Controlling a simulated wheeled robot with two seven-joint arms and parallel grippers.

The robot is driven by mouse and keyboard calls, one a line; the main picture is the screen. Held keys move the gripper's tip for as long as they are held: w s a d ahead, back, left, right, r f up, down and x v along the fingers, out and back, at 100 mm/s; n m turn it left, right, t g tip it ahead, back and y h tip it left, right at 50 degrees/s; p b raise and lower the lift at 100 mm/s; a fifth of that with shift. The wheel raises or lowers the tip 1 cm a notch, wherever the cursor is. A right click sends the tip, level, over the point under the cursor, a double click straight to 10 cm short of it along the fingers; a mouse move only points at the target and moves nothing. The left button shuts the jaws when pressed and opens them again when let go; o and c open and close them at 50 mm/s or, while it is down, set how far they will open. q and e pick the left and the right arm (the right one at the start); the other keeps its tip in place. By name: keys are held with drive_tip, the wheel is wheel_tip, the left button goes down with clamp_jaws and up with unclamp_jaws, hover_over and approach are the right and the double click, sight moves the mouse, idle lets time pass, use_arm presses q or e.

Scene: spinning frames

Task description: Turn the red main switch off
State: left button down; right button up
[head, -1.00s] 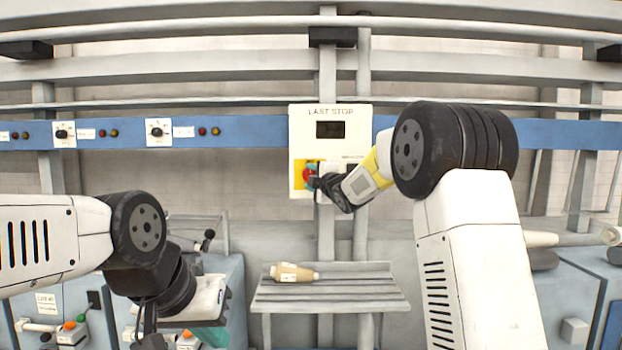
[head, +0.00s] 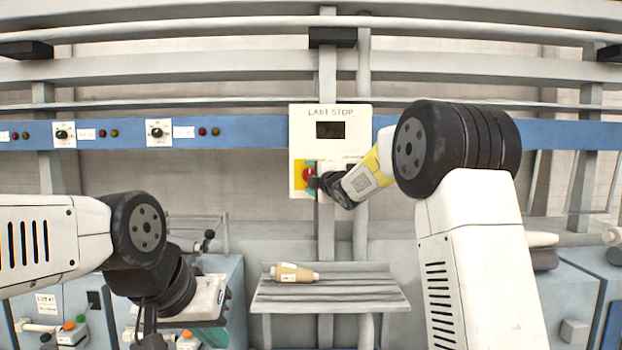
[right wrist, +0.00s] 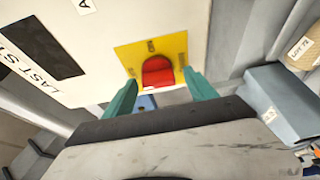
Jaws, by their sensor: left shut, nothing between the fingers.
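The red main switch (head: 308,174) sits on a yellow plate (head: 298,188) at the lower left of a white panel marked LAST STOP (head: 360,118). In the right wrist view the red switch (right wrist: 157,72) is in the middle of the yellow plate (right wrist: 128,53). My right gripper (right wrist: 158,88) is open, with one teal finger on each side of the switch and gaps between. In the head view my right gripper (head: 314,182) is close in front of the plate and partly covers it. My left gripper (head: 208,338) is shut and empty, low at left.
A slatted shelf (head: 330,298) below the panel carries a tan bobbin (head: 293,273). A blue rail (head: 240,132) with knobs and lamps runs along the wall. Blue-grey machine cabinets stand at both lower sides.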

drive_tip(key=shift+r, duration=0.1)
drive_tip(key=v, duration=0.7)
drive_tip(key=shift+s, duration=0.4)
drive_tip(key=shift+d, duration=0.2)
drive_tip(key=s+d+f+m+g+h, duration=0.2)
drive_tip(key=s+d+f+m, duration=0.1)
drive_tip(key=s+d+m, duration=0.4)
drive_tip(key=s+d+f+m+g+h, duration=0.25)
drive_tip(key=s+d+m, duration=0.2)
drive_tip(key=s, duration=0.45)
drive_tip(key=s+f+m+g, duration=0.2)
drive_tip(key=s+f+m, duration=0.3)
drive_tip(key=s, duration=0.7)
drive_tip(key=s+f+m+g, duration=0.3)
drive_tip(key=s+f+m, duration=0.2)
drive_tip(key=s, duration=0.7)
wheel_tip(320, 180, down, 2)
drive_tip(key=shift+s+a+f+g, duration=0.15)
drive_tip(key=shift+s+a+g, duration=0.05)
drive_tip(key=shift+a+g, duration=0.2)
drive_tip(key=shift+m, duration=0.25)
